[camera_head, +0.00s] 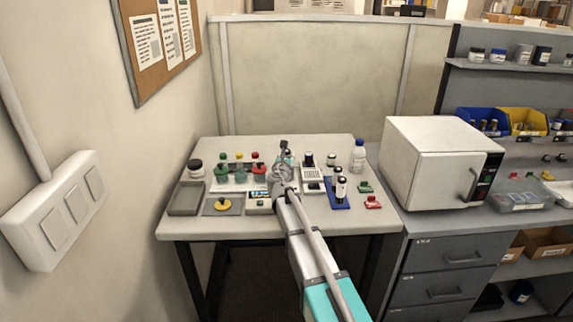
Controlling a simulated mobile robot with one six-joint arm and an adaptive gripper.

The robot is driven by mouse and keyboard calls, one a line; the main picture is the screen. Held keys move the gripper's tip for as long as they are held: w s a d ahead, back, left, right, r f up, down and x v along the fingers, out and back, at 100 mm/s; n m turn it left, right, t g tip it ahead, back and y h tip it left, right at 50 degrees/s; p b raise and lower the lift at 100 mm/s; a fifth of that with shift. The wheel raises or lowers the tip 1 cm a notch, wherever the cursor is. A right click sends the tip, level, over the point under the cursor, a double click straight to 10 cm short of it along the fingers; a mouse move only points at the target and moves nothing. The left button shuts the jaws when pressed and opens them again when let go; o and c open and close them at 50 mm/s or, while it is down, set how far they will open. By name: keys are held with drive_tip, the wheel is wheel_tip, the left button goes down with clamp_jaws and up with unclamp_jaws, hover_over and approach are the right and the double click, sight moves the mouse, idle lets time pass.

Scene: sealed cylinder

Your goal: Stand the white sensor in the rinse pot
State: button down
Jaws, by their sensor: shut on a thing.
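My gripper (284,160) is over the back middle of the light table, at the end of my grey and teal arm. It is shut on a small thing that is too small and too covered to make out. I cannot tell whether this is the white sensor. Three coloured-capped pieces, green (221,158), yellow (239,156) and red (256,157), stand in a row left of my gripper, above pots or holders. I cannot tell which vessel is the rinse pot.
A grey tray (186,199), a yellow round piece (222,204) and a dark-lidded jar (196,168) are at the left. A white oven-like box (430,160) stands beyond. The table's front strip is mostly clear.

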drive_tip(key=shift+f+b, duration=0.5)
drive_tip(key=shift+f, duration=0.3)
drive_tip(key=shift+f, duration=0.2)
drive_tip(key=shift+c, duration=1.6)
unclamp_jaws()
drive_tip(key=shift+r, duration=0.1)
drive_tip(key=shift+r, duration=0.15)
drive_tip(key=v, duration=1.2)
